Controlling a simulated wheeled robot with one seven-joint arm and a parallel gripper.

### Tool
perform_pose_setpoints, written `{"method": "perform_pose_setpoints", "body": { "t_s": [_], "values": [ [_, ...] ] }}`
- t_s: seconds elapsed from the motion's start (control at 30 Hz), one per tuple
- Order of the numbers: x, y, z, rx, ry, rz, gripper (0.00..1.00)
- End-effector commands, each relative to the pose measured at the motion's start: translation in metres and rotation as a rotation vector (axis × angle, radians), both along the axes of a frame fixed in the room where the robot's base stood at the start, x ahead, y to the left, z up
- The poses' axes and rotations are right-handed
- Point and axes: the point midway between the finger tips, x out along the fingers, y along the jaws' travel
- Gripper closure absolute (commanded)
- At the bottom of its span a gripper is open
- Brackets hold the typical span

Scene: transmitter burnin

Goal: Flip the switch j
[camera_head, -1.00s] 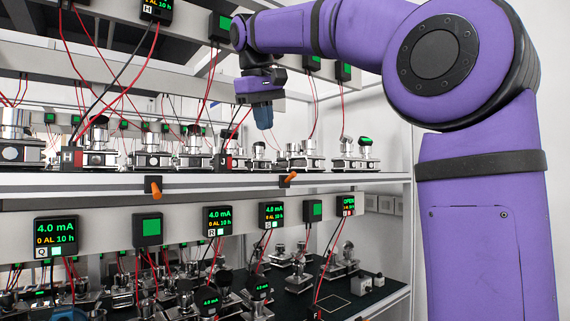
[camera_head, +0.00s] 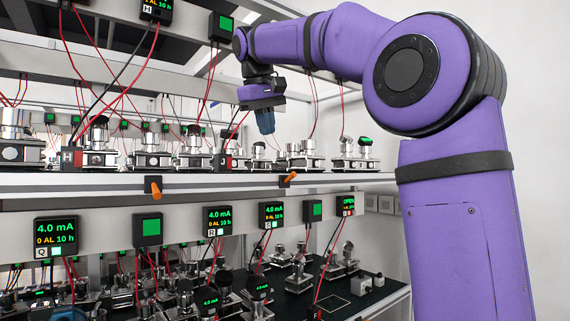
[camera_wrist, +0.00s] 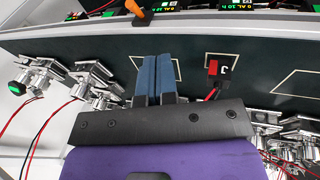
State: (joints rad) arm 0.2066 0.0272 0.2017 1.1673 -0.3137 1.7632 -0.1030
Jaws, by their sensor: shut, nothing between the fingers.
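The switch j (camera_wrist: 217,69) is a small red and black block with a white letter J, on the dark shelf surface in the wrist view. In the head view, a red and black block (camera_head: 225,161) on the upper shelf appears to be it, though its letter is not readable. My gripper (camera_wrist: 157,58) has blue fingers, shut together with nothing between them. In the wrist view the fingertips are left of the switch and apart from it. In the head view my gripper (camera_head: 265,129) hangs above the shelf, right of that block.
A similar block marked H (camera_head: 72,157) stands farther left on the upper shelf (camera_head: 100,180). Metal fixtures with red and black wires line the shelf. Orange levers (camera_head: 153,187) stick out at its front edge. White outlined patches of dark surface (camera_wrist: 297,82) are bare.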

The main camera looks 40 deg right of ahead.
Motion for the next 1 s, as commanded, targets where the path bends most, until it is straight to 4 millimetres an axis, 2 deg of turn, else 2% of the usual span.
{"method": "perform_pose_setpoints", "body": {
  "t_s": [0.3, 0.4, 0.7, 1.0],
  "values": [
    [0.009, -0.018, -0.058, 0.001, 0.004, -0.002, 1.0],
    [0.01, -0.026, -0.07, 0.0, -0.001, -0.003, 1.0],
    [0.003, -0.052, -0.085, 0.001, 0.0, -0.001, 1.0],
    [0.002, -0.055, -0.086, 0.001, -0.001, 0.0, 1.0]
  ]
}}
